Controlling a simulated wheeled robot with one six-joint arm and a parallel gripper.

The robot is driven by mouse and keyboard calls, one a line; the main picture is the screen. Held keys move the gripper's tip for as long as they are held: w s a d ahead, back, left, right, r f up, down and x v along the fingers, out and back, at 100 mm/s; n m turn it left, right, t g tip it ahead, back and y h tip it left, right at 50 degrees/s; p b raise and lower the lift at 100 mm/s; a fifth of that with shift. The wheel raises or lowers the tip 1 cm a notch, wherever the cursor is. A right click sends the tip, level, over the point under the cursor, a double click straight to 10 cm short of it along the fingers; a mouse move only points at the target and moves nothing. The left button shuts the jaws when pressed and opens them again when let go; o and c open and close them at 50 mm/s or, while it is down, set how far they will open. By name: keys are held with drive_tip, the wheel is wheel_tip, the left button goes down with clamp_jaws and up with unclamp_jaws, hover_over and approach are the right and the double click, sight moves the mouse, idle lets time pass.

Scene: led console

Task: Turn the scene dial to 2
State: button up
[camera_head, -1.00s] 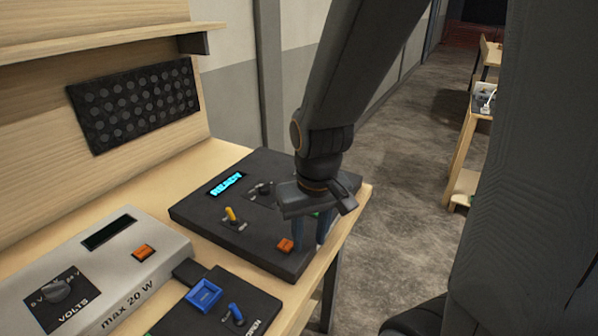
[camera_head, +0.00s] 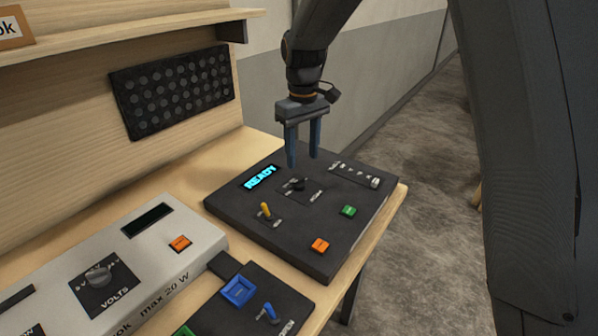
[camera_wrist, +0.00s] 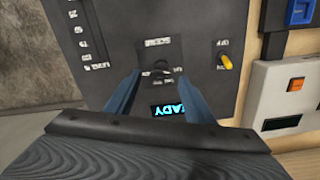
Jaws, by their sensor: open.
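The dark console (camera_head: 330,236) lies on the wooden bench with its cyan display (camera_head: 261,177) reading READY. The scene dial (camera_head: 298,184), a small black knob, is on the console right of the display; its setting is too small to read. In the wrist view the dial (camera_wrist: 161,68) shows between the two blue fingers, partly shaded. My gripper (camera_head: 302,160) is open and empty, pointing down above the dial, apart from it as far as I can tell. The display also shows in the wrist view (camera_wrist: 172,110).
On the console are a yellow toggle (camera_head: 265,210), a green button (camera_head: 348,211), an orange button (camera_head: 319,245) and a slider (camera_head: 375,182). A grey power supply (camera_head: 140,258) and a smaller box with a blue button (camera_head: 238,291) stand at the left front.

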sight(299, 184)
drive_tip(key=shift+w+a, duration=0.3)
drive_tip(key=shift+a, duration=0.15)
drive_tip(key=shift+a+f, duration=0.1)
drive_tip(key=shift+f, duration=0.15)
drive_tip(key=shift+f+p, duration=1.3)
drive_tip(key=shift+f, duration=2.25)
drive_tip(key=c, duration=1)
drive_tip(key=shift+c, duration=0.2)
